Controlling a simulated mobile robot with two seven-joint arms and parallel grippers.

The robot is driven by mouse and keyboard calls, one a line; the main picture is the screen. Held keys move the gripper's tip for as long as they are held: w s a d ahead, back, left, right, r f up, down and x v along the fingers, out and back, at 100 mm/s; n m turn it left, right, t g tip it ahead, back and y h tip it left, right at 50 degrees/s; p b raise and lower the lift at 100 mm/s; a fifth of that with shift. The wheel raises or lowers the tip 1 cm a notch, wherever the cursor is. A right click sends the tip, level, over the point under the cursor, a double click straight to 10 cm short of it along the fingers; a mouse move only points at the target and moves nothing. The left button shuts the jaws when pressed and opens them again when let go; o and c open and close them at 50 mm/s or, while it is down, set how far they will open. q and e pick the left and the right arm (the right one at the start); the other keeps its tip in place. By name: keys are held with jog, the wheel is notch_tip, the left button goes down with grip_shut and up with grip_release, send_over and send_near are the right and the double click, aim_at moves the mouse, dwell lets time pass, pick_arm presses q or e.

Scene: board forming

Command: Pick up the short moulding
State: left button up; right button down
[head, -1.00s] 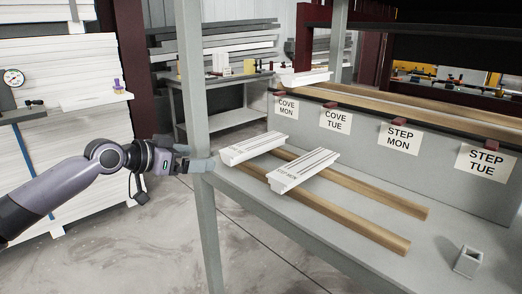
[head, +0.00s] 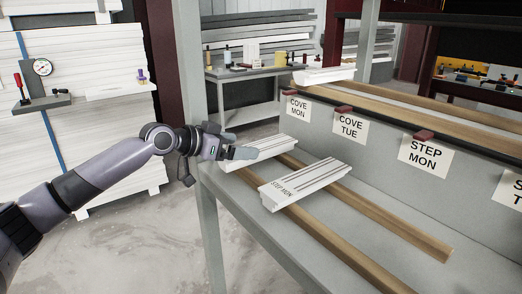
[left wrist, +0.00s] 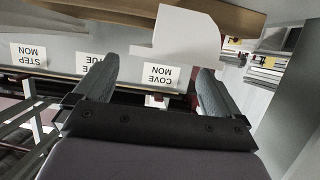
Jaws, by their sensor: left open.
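Two white mouldings lie across wooden rails on the grey bench: a farther one (head: 268,148) and a nearer one marked STEP MON (head: 305,184). A third white moulding (head: 324,75) rests on the upper rail at the back. I cannot tell by length alone which one is the short moulding. My left gripper (head: 238,146) is open at the near end of the farther moulding, partly covering it. In the left wrist view, which looks upside down, a white moulding end (left wrist: 184,36) shows beyond and between the open fingers (left wrist: 158,72). Contact is not visible. My right gripper is not in view.
A grey post (head: 193,60) stands just left of the bench, close to my left arm. Labels COVE MON (head: 298,107), COVE TUE (head: 350,125) and STEP MON (head: 425,155) hang on the back panel. A shelf (head: 66,99) with a gauge is at left.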

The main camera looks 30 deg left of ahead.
aim_at(260, 146)
pick_arm(q)
jog(key=x, duration=0.3)
jog(key=shift+w+f, duration=0.2)
jog(key=shift+w, duration=0.25)
jog(key=shift+w+d+f, duration=0.2)
jog(key=shift+w+f, duration=0.1)
jog(key=shift+w, duration=0.3)
jog(key=shift+r, duration=0.1)
jog(key=c, duration=1.4)
